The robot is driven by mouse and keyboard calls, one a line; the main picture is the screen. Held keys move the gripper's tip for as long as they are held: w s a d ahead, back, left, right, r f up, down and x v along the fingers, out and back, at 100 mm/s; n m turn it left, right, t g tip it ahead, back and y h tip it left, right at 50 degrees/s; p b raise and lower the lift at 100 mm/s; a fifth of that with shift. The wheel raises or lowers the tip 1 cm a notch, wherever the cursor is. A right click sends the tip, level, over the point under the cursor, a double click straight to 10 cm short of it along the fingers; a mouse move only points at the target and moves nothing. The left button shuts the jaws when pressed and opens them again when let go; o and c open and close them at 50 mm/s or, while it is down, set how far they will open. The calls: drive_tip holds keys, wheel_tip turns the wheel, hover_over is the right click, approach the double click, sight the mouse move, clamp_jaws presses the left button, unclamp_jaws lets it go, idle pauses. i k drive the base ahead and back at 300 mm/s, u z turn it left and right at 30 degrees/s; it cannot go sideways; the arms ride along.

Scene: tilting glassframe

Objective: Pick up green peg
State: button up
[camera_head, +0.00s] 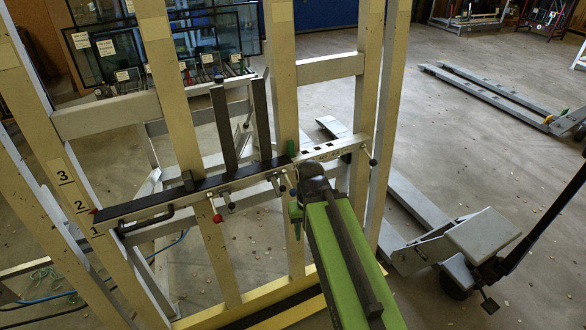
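A small green upright piece (291,147), which looks like the green peg, shows at the rail just beyond the end of my arm. Another narrow green piece (296,213) shows lower down, left of the arm; I cannot tell whether it belongs to the peg or to my arm. My gripper (306,182) is at the dark end of my green arm, close against the slotted rail (330,147). Its fingers are mostly hidden, so I cannot see whether they are open or touch the green piece.
The tilting frame has tall cream posts (283,90) and a dark-topped bar (190,190) with two dark uprights (222,125). Small levers with red and dark knobs (217,218) hang below the bar. A pallet jack (470,245) stands at right. Glass panes (160,45) stand behind.

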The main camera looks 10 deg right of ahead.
sight(291, 144)
drive_tip(key=u, duration=0.4)
drive_tip(key=k, duration=1.3)
drive_tip(key=u, duration=0.9)
drive_tip(key=i, duration=1.5)
drive_tip(key=z, duration=0.6)
